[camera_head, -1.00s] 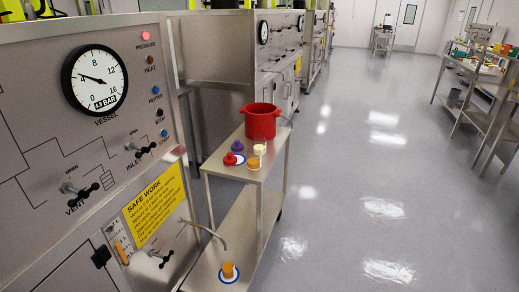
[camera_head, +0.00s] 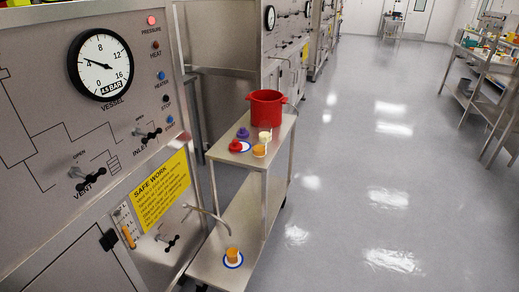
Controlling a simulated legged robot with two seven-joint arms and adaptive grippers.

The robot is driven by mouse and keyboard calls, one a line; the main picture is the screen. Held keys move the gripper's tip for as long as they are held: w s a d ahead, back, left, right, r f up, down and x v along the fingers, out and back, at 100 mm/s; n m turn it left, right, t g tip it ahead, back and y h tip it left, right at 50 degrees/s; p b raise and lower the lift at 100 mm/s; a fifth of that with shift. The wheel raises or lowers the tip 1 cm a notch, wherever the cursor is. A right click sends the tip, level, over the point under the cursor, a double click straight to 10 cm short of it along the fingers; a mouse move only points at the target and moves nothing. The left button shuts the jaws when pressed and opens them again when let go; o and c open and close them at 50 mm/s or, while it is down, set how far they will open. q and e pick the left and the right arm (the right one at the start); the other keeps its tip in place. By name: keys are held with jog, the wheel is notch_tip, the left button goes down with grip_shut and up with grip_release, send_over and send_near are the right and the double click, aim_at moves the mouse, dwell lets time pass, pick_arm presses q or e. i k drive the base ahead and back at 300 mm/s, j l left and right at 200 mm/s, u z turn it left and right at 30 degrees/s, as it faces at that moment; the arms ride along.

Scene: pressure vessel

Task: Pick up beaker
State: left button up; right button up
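A small beaker with orange contents (camera_head: 232,255) stands upright on a white disc with a blue rim on the lower shelf of a steel cart (camera_head: 225,225). A similar orange container (camera_head: 259,150) stands on the cart's top shelf. A pale, cream-coloured container (camera_head: 265,136) stands just behind it. Which of these is the task's beaker I cannot tell. Neither of my grippers shows in the view.
A red pot (camera_head: 267,108), a red item (camera_head: 236,146) and a purple item (camera_head: 242,133) stand on the cart's top shelf. A control panel with a gauge (camera_head: 100,65) and valve handles is at left. A bent pipe (camera_head: 207,213) juts over the lower shelf. Open floor (camera_head: 350,200) lies right.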

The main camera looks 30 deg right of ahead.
aim_at(232, 250)
jog(key=i+l+u, duration=0.35)
jog(key=i+l, duration=0.2)
jog(key=i, duration=0.2)
jog(key=i+l+u, duration=0.35)
jog(key=i+l, duration=0.3)
jog(key=l, duration=0.1)
